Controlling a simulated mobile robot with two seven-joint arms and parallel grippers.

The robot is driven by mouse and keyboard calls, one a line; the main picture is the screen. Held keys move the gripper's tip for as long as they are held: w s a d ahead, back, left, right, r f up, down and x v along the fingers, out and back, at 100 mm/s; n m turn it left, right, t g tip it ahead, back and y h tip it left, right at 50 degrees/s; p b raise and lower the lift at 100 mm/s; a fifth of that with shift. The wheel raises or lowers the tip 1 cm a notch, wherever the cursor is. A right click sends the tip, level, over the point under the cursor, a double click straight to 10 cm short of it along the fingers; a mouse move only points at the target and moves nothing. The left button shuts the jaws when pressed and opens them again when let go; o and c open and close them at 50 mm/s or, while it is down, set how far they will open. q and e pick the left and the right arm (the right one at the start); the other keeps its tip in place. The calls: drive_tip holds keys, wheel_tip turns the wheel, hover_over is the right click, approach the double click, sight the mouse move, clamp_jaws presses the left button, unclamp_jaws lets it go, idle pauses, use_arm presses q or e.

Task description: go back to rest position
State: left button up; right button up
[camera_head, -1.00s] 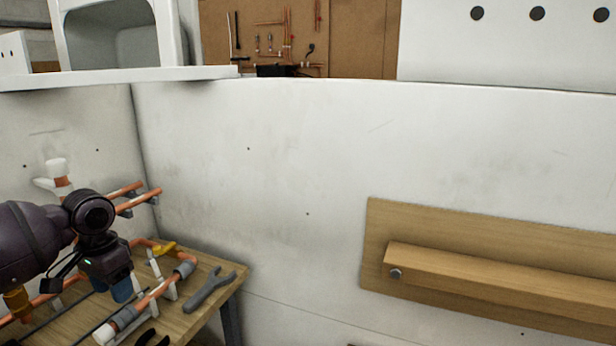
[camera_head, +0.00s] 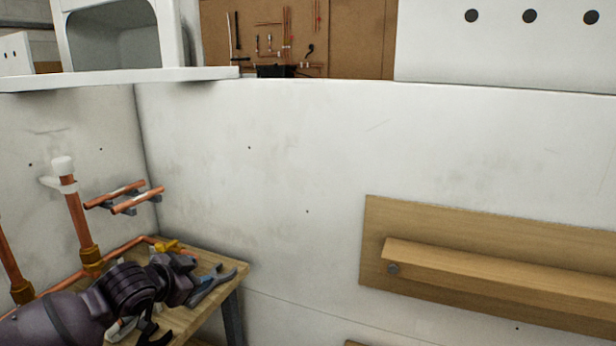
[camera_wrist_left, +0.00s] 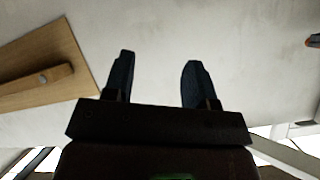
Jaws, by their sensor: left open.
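My left gripper (camera_head: 203,280) is at the lower left in the head view, above the wooden workbench, with my dark arm coming in from the left. In the left wrist view its two dark blue fingers (camera_wrist_left: 157,76) are spread apart with nothing between them. They point toward a pale wall. My right gripper is in neither view.
The workbench (camera_head: 175,322) holds copper pipework and a grey wrench (camera_head: 226,278), partly hidden by my gripper. Upright copper pipes (camera_head: 76,221) stand at the left. A wooden rail (camera_head: 470,270) is fixed to the white wall (camera_head: 280,170). The space before the wall is clear.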

use_arm(q)
drive_tip(key=s+a+f+n+y, duration=0.1)
drive_tip(key=s+f+n, duration=0.1)
drive_tip(key=s+f, duration=0.6)
drive_tip(key=s+a+f+n+y, duration=0.1)
drive_tip(key=s+f+n+y, duration=0.1)
drive_tip(key=s+f, duration=0.7)
drive_tip(key=s+a+f+n+y, duration=0.1)
drive_tip(key=s+f+n, duration=0.3)
drive_tip(key=s, duration=1.5)
wheel_tip(320, 180, down, 5)
drive_tip(key=shift+s+a+r+g+p, duration=0.15)
drive_tip(key=shift+a+g+p, duration=0.1)
drive_tip(key=shift+g+p, duration=0.05)
